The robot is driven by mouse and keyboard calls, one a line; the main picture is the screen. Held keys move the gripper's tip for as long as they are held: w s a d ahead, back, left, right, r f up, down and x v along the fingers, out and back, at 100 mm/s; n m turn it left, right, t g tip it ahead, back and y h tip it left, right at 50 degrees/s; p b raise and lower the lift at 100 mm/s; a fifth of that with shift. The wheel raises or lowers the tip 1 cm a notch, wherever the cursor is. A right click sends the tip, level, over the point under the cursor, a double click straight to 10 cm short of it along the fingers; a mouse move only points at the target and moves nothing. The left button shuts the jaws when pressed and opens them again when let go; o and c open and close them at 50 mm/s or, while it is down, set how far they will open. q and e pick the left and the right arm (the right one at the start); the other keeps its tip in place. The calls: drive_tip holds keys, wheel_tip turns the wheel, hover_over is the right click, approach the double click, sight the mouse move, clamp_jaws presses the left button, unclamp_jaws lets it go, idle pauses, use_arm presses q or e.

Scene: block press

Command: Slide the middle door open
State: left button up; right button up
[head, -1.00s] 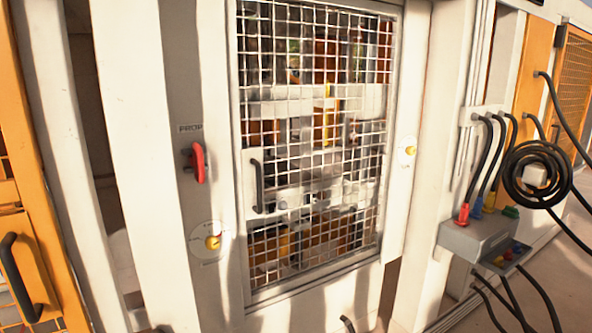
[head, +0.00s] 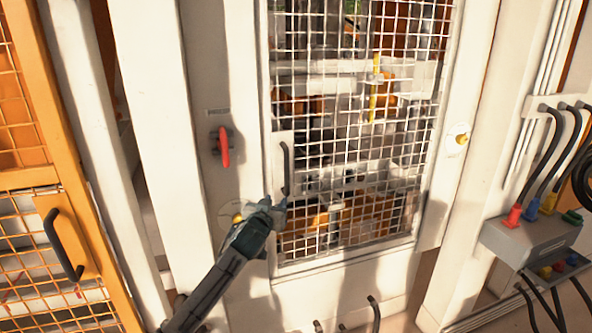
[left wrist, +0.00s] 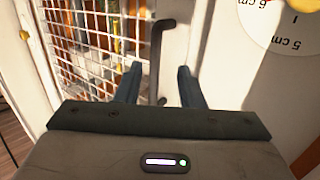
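The middle door (head: 345,256) is a white-framed panel with wire mesh, and it looks shut in its frame. Its black bar handle (head: 285,168) stands upright near the door's left edge. My left gripper (head: 275,206) is at the lower end of the handle in the head view. In the left wrist view the open fingers (left wrist: 158,72) point toward the door, with the handle (left wrist: 154,55) showing between them. I cannot tell whether the handle is fully between the fingertips or just beyond them. The door mesh (left wrist: 85,40) fills the left of that view. My right gripper is not in view.
A red lever (head: 224,147) and a round dial (head: 226,217) are on the panel left of the door. An orange mesh door (head: 62,190) with its own black handle stands at far left. A grey connector box (head: 530,240) with cables is at right.

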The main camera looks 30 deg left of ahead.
use_arm(q)
approach(286, 172)
drive_tip(key=shift+t, duration=0.4)
drive_tip(key=p+x, duration=0.2)
drive_tip(key=x, duration=0.2)
drive_tip(key=p+x, duration=0.2)
drive_tip(key=x, duration=0.3)
drive_tip(key=shift+w+a+f, duration=0.15)
drive_tip(key=shift+w+f, duration=0.1)
drive_tip(key=shift+w+a+f, duration=0.1)
drive_tip(key=shift+w+a, duration=0.1)
drive_tip(key=shift+w, duration=0.4)
drive_tip(key=c, duration=0.7)
clamp_jaws()
